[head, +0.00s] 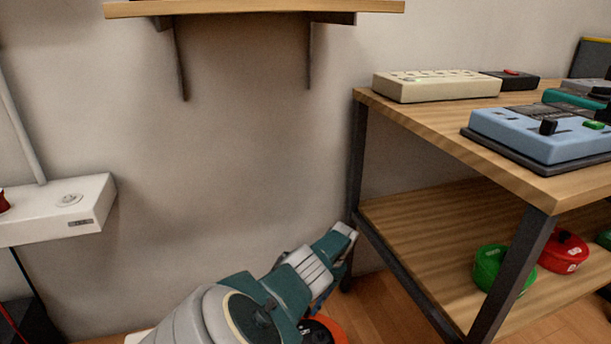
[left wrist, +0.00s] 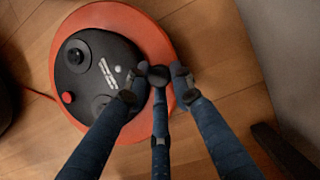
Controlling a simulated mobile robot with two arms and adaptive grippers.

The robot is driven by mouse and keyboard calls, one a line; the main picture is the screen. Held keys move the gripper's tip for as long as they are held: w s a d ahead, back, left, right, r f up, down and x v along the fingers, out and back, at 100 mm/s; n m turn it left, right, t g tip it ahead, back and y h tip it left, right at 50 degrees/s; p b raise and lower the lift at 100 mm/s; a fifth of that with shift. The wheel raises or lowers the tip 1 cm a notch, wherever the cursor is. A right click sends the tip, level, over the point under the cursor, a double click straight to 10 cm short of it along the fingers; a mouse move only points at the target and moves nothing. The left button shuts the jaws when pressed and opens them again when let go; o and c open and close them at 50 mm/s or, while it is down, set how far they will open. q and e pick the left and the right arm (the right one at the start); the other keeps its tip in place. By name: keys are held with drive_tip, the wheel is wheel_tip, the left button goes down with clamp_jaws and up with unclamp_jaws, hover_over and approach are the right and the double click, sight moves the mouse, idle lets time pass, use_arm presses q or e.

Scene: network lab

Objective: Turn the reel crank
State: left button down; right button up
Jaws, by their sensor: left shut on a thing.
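The reel, an orange disc (left wrist: 160,45) with a black hub (left wrist: 92,58), lies low over the wooden floor in the left wrist view. A small part of its orange rim (head: 334,326) shows at the bottom of the head view, mostly behind my left arm. A dark round crank knob (left wrist: 158,74) is near the hub's right edge. My left gripper (left wrist: 156,85) is shut on this knob, its dark fingers around it. In the head view the fingertips are hidden by my arm. My right gripper is in neither view.
A wooden two-level bench (head: 450,130) stands at the right, with devices on top and green (head: 488,266) and red (head: 564,252) containers on its lower shelf. A wall shelf (head: 250,8) is above. A white box (head: 60,210) is at the left.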

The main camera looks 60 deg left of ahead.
use_arm(q)
drive_tip(key=shift+d, duration=0.15)
drive_tip(key=c, duration=1.5)
unclamp_jaws()
drive_tip(key=shift+r, duration=0.15)
drive_tip(key=shift+w+r, duration=0.25)
drive_tip(key=shift+r, duration=0.05)
drive_tip(key=v, duration=1.1)
